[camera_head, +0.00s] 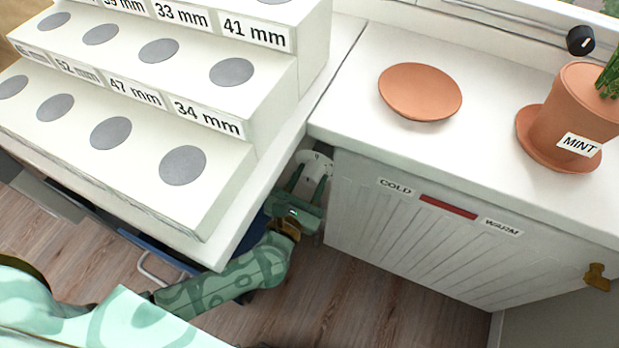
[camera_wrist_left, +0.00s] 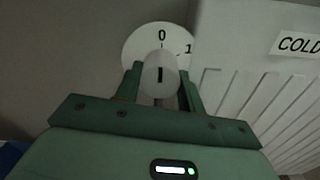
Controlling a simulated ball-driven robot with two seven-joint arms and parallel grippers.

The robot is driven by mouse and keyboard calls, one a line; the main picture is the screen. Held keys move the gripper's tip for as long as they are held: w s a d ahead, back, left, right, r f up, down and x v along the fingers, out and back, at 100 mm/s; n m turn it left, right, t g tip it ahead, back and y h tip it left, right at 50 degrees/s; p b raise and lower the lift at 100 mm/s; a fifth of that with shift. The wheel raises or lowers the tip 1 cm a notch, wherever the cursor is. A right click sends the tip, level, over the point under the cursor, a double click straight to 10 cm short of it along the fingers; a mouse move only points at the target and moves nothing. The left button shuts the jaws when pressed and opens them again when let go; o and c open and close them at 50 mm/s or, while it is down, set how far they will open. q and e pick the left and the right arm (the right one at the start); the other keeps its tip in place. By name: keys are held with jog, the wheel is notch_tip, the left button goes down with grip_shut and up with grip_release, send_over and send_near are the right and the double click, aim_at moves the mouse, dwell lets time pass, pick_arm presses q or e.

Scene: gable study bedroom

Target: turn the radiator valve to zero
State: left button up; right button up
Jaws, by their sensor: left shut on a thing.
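The radiator valve's white knob (camera_wrist_left: 160,64) shows in the left wrist view with a short black mark on its face. The mark stands about upright, roughly in line under the 0 on the round white dial plate (camera_wrist_left: 135,44). The 1 is to the right of the 0. My left gripper (camera_wrist_left: 161,88) is shut on the knob, one finger on each side. In the head view the left gripper (camera_head: 309,184) reaches the dial plate (camera_head: 317,158) at the radiator's left end; the knob is hard to make out there. My right gripper is not in view.
The white radiator (camera_head: 400,235) carries COLD and WARM labels and a red strip. Above it, the sill (camera_head: 490,90) holds a terracotta saucer (camera_head: 420,90) and a mint pot (camera_head: 577,105). A stepped white block (camera_head: 215,150) stands on the desk at left, close to my arm.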

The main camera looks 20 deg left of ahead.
pick_arm(q)
jog(key=shift+s+f, duration=0.1)
jog(key=shift+f, duration=0.1)
jog(key=o, duration=1)
jog(key=shift+r, duration=0.1)
